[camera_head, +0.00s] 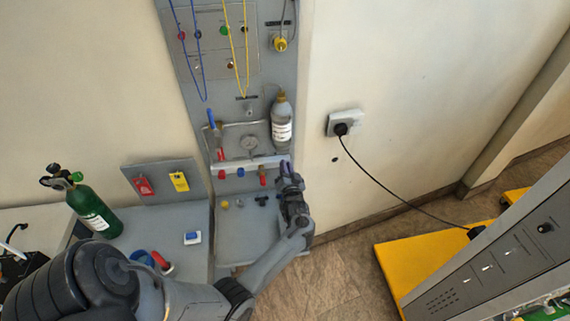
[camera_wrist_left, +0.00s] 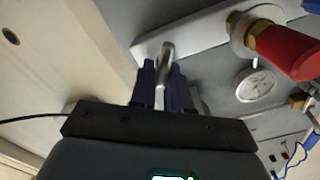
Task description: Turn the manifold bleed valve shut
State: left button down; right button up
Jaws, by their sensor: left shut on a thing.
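The pale manifold bar (camera_head: 248,164) runs across the lower part of the grey wall panel, and it also shows in the left wrist view (camera_wrist_left: 195,33). A small silver valve lever (camera_wrist_left: 167,50) sits at the bar's end. My left gripper (camera_head: 288,178) is at the right end of the bar. In the left wrist view its dark fingers (camera_wrist_left: 164,80) are shut on the silver lever, one on each side. The fingers hide the lever's lower part. In the head view, the gripper hides the lever. My right gripper is not in view.
A red-handled valve (camera_wrist_left: 290,50) and a gauge (camera_wrist_left: 255,84) are close by on the panel. A grey bottle (camera_head: 281,122) hangs just above my gripper. A black cable (camera_head: 390,192) runs from a wall socket at right.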

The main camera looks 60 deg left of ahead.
pick_arm(q)
jog(key=m+p, duration=0.1)
jog(key=m, duration=0.2)
jog(key=shift+w, duration=0.2)
jog(key=shift+s+a+f+m+p, duration=0.2)
jog(key=shift+f+m+p, duration=0.45)
jog(key=shift+m, duration=3.7)
jog(key=shift+s+d+f+m+p, duration=0.2)
jog(key=shift+f+m+p, duration=0.45)
jog(key=shift+m, duration=3.75)
jog(key=shift+s+a+f+m+p, duration=0.25)
jog(key=shift+f+m+p, duration=0.4)
jog(key=shift+m, duration=3.7)
jog(key=shift+s+r, duration=0.1)
jog(key=c, duration=1.2)
grip_release()
